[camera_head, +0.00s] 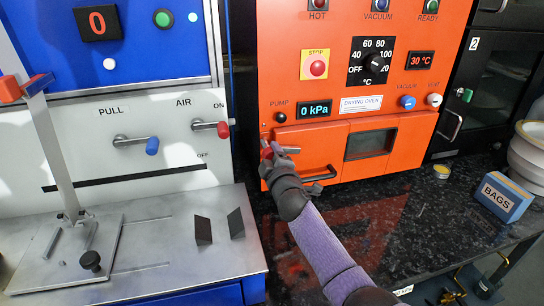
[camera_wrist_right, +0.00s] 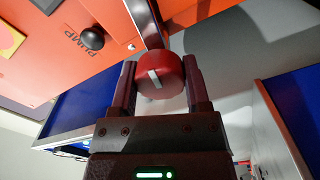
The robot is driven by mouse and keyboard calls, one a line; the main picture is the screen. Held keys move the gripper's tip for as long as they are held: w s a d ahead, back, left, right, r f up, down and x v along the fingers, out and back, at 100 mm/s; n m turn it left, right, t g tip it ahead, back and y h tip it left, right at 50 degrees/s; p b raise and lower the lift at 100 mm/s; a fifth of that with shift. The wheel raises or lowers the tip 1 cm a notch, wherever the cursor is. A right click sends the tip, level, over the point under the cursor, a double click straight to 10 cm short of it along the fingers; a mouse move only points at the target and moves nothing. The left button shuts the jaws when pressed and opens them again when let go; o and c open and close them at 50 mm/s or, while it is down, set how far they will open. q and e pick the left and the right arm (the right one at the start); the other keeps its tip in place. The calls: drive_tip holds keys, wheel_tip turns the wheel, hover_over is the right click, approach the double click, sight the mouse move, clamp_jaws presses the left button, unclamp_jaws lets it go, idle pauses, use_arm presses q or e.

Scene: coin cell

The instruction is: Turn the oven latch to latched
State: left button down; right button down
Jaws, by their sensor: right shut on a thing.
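The orange drying oven (camera_head: 430,125) stands at the centre right of the head view, its door (camera_head: 325,146) closed with a dark handle and a small window. The oven latch is a red round knob (camera_wrist_right: 160,76) with a white mark, near the door's left edge. In the wrist view the mark is slightly tilted. My right gripper (camera_head: 276,153) is at the latch, and its two fingers (camera_wrist_right: 158,80) are closed on opposite sides of the knob. The knob is largely hidden by the gripper in the head view. My left gripper is not in view.
A white and blue machine (camera_head: 130,140) with metal levers stands close to the left of the oven. A blue BAGS box (camera_head: 503,196) and a small yellow-rimmed tin (camera_head: 441,171) are on the dark counter at right. The counter before the oven is otherwise mostly clear.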

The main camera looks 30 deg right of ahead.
drive_tip(key=shift+f+n, duration=0.1)
drive_tip(key=shift+n, duration=1)
drive_tip(key=shift+c, duration=0.3)
unclamp_jaws()
drive_tip(key=shift+s, duration=0.25)
drive_tip(key=p+v, duration=0.3)
drive_tip(key=v, duration=0.6)
drive_tip(key=shift+s, duration=0.3)
